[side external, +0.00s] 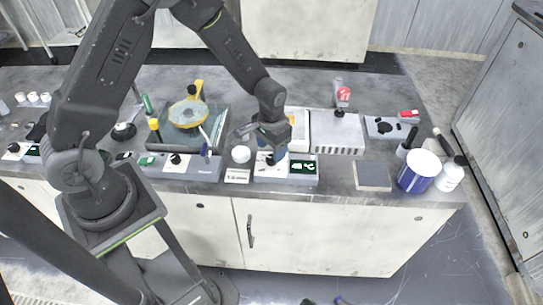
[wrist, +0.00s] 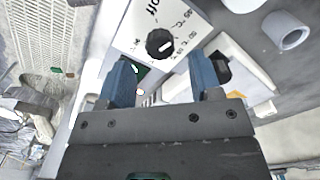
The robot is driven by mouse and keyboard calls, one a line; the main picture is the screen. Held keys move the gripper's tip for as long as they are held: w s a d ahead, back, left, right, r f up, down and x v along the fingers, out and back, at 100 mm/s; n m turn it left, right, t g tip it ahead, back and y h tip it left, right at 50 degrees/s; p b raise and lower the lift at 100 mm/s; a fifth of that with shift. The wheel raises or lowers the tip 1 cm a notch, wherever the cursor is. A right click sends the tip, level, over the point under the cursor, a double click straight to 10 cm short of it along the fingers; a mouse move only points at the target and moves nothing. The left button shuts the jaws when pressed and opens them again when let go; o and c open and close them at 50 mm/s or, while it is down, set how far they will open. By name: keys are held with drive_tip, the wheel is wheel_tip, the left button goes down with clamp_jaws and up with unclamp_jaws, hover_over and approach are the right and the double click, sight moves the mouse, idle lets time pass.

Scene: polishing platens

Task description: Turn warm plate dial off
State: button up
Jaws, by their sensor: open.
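The warm plate dial (wrist: 160,43) is a round black knob with a pale mark, on a white panel (wrist: 126,36) printed "Off" and temperature values. Which value the mark points at is hard to tell. In the side view the warm plate's control box (side external: 290,181) stands at the front bench edge with a lit green display (side external: 303,167). My gripper (wrist: 162,68) is open and empty, its two blue fingers spread. The dial shows just past and between the fingertips, with no visible contact. In the side view my gripper (side external: 276,153) hangs directly above the dial area and hides most of it.
A second black knob (wrist: 219,66) sits beside the right finger. A grey square pad (side external: 373,176), blue-and-white tub (side external: 418,172) and white bottle (side external: 452,174) are to the right.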

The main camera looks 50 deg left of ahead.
sight(271, 158)
drive_tip(key=shift+f, duration=2.05)
drive_tip(key=c, duration=0.9)
